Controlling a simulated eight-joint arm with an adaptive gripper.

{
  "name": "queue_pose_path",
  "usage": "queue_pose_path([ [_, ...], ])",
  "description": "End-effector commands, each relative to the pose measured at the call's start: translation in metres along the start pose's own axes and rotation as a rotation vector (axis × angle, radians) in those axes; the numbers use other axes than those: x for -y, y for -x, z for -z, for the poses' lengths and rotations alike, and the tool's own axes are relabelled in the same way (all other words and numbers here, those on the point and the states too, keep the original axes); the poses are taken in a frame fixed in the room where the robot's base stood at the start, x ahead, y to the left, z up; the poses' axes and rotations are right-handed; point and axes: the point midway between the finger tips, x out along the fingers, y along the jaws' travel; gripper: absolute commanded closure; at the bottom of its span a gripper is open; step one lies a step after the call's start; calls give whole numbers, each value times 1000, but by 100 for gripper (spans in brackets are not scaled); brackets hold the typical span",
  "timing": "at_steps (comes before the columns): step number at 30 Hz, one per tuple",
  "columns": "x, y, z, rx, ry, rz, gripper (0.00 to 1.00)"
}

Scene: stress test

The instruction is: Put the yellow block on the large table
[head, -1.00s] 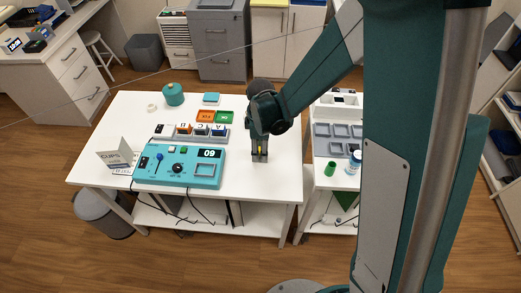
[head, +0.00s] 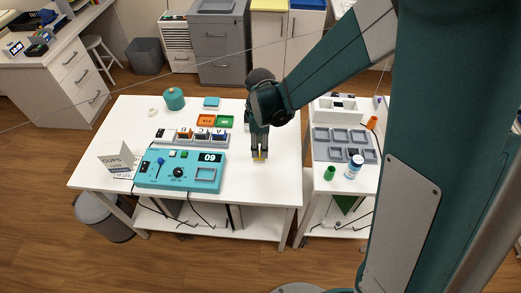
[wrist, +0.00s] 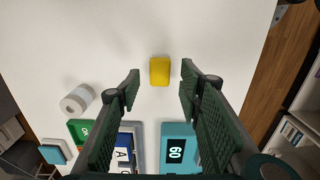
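The yellow block (wrist: 160,70) lies on the white top of the large table (head: 275,185), toward its right side. It also shows just below my fingertips in the head view (head: 259,158). My gripper (wrist: 160,84) points down over the block. Its fingers are spread, with a gap on each side between them and the block in the wrist view. I see no contact between fingers and block.
A teal console (head: 150,180) stands left of the gripper, with a grey holder of lettered blocks (head: 190,138) behind it. Orange (head: 206,120) and green trays sit farther back. A smaller table (head: 320,178) with grey trays stands at right.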

Motion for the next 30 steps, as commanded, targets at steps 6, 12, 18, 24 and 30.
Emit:
queue_pose_path([
  [6, 1, 31, 0, 0, 0, 0, 64],
  [12, 0, 53, 0, 0, 0, 0, 64],
  [18, 0, 64, 0, 0, 0, 0, 64],
  [24, 0, 66, 0, 0, 0, 0, 64],
  [30, 0, 66, 0, 0, 0, 0, 64],
])
